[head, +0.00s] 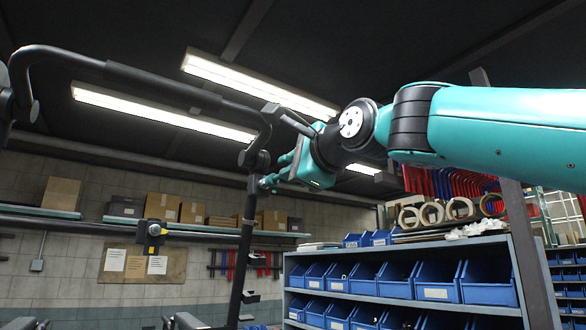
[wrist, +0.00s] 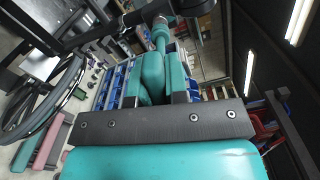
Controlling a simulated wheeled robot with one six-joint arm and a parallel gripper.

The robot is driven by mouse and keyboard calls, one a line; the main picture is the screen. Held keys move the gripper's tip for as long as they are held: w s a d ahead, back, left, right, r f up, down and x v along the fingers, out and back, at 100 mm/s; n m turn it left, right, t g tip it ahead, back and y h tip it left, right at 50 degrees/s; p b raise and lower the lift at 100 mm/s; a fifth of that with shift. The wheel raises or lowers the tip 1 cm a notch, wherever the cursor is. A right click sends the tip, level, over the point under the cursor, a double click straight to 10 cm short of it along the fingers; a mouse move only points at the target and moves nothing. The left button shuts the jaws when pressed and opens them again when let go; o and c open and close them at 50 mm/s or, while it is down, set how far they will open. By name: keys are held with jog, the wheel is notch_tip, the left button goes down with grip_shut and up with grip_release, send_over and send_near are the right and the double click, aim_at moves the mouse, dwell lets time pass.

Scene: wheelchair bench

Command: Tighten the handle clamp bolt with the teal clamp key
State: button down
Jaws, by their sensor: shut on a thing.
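My gripper (head: 280,180) is shut on the teal clamp key (wrist: 152,72). The key's thick handle sits between the fingers (wrist: 154,90) in the wrist view, and its shaft points away from my gripper. The key's far end meets or overlaps a dark fitting (wrist: 160,20) on the black frame tube. In the head view the key (head: 268,183) is small, beside the upright black post below the handle clamp (head: 254,160). The clamp bolt itself cannot be made out. I cannot tell whether the key is seated on it.
The wheelchair's bent black handle bar (head: 150,80) runs across the upper left. A spoked wheel (wrist: 55,100) shows at the left in the wrist view. A shelf rack with blue bins (head: 400,282) stands behind, below my arm.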

jog(key=shift+w, duration=0.1)
jog(key=shift+p+x, duration=0.65)
jog(key=shift+x, duration=0.25)
jog(key=m, duration=0.3)
jog(key=m, duration=0.3)
jog(key=shift+r+m, duration=0.1)
jog(key=shift+m, duration=0.2)
